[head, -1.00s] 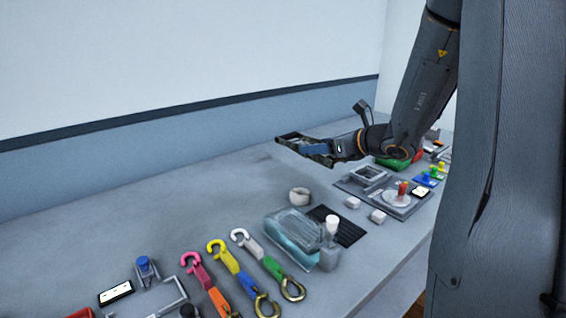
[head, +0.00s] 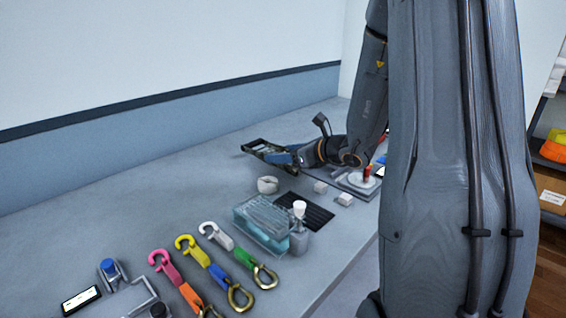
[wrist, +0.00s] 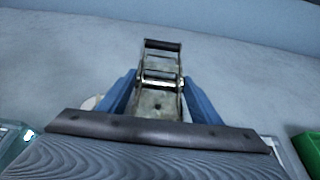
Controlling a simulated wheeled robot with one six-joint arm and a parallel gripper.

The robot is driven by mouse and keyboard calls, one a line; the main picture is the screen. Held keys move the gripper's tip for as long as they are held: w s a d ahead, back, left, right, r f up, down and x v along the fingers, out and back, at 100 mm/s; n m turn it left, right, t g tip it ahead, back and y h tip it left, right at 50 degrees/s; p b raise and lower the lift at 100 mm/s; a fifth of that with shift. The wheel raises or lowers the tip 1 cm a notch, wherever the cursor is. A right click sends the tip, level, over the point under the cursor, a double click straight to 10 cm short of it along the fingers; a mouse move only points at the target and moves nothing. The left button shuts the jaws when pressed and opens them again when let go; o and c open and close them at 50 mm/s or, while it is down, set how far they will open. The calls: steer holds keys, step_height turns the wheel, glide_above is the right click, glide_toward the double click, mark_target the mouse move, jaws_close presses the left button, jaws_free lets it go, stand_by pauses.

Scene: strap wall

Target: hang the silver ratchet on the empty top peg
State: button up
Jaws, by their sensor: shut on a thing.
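The silver ratchet (wrist: 160,72) is a metal frame with a dark handle bar, seen ahead in the wrist view. My gripper (wrist: 158,98) is shut on it, with a blue finger on each side. In the head view the ratchet (head: 262,150) juts out to the left of my gripper (head: 285,156), over the far part of the grey bench. I cannot tell its exact height above the bench. No peg shows in any view.
Pink, yellow and white hooks (head: 215,235) lie at the front of the bench. A shelf with an orange item (head: 553,150) is at right.

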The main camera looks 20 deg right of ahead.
steer(key=shift+f, duration=1.4)
steer(key=shift+f, duration=0.15)
steer(key=o, duration=1.9)
steer(key=shift+f, duration=0.1)
steer(key=v, duration=0.4)
steer(key=b+v, duration=0.1)
steer(key=v, duration=0.3)
steer(key=shift+d+f, duration=0.2)
steer(key=shift+f, duration=0.05)
